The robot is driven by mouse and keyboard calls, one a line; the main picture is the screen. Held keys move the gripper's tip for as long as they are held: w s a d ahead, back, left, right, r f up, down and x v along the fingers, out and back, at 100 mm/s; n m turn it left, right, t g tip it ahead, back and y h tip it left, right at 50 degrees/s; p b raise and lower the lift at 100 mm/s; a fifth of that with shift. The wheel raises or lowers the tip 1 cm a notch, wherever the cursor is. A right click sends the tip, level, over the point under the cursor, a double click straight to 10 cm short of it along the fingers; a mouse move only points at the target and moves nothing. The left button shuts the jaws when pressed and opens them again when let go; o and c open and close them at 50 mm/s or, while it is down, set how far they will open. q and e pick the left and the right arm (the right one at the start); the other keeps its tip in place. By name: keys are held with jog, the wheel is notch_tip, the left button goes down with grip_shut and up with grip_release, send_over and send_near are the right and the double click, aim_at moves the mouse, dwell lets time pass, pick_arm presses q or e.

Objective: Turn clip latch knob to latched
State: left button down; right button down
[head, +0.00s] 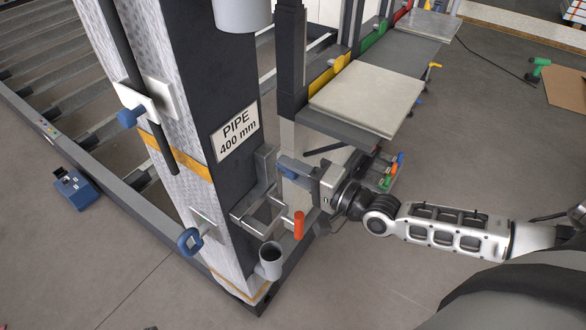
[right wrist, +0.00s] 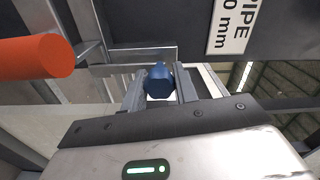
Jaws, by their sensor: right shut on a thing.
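A blue knob (right wrist: 158,82) sits between the two fingers of my right gripper (right wrist: 160,92) in the right wrist view. The gripper is shut on it. In the head view the right gripper (head: 304,177) is beside the dark column, below and right of the PIPE sign, and the blue knob (head: 288,173) shows at its fingertips. The fingers partly hide the knob, and its latch mark cannot be read. Another blue knob (head: 130,117) is on a white clip (head: 153,99) around a dark upright rod. My left gripper is not in view.
An orange handle (head: 299,225) stands just below the right gripper, and it is close in the right wrist view (right wrist: 38,57). A grey cup (head: 270,262) and a blue ring (head: 190,240) are lower on the column. A pale-topped shelf (head: 368,97) lies above and right.

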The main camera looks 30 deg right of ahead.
jog(key=shift+s+f, duration=0.1)
jog(key=c, duration=1.1)
grip_release()
jog(key=p+v, duration=0.1)
jog(key=v, duration=1.5)
jog(key=shift+a, duration=0.1)
